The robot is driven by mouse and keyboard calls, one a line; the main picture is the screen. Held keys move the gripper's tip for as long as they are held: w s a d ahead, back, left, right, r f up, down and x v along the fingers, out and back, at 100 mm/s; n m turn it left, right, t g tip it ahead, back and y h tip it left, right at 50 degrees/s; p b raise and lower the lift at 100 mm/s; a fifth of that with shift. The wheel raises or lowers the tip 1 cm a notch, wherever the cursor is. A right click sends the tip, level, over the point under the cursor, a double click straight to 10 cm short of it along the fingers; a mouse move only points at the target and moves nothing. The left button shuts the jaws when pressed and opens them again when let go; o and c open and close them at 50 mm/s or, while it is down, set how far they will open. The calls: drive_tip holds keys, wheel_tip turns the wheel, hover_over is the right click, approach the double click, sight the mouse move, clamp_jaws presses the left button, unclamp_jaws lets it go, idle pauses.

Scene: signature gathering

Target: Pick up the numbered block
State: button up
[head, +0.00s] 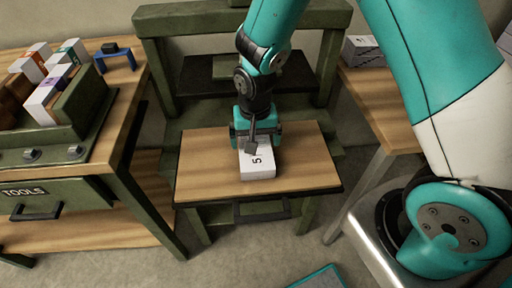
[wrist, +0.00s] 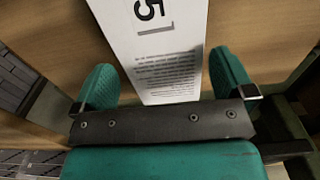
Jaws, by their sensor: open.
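The numbered block (head: 259,168) is a white box with a black 5 on its top, lying on the small wooden-topped table (head: 205,163) in the head view. My gripper (head: 257,142) is low over the block's far end. In the wrist view the block (wrist: 158,50) shows its 5 and lines of small print. My gripper's teal fingers (wrist: 162,85) are open, one on each side of the block's near end, with a gap on both sides. The dark palm bar hides the end of the block.
A bench with a TOOLS drawer (head: 24,192) stands at the left, holding a green rack (head: 82,108) with several boxes. Another wooden table (head: 378,100) with a grey box (head: 362,51) stands at the right. A dark shelf (head: 195,76) lies behind. The tabletop beside the block is clear.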

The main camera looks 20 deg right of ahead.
wheel_tip(320, 180, down, 3)
drive_tip(key=shift+w+f, duration=0.1)
drive_tip(key=c, duration=0.8)
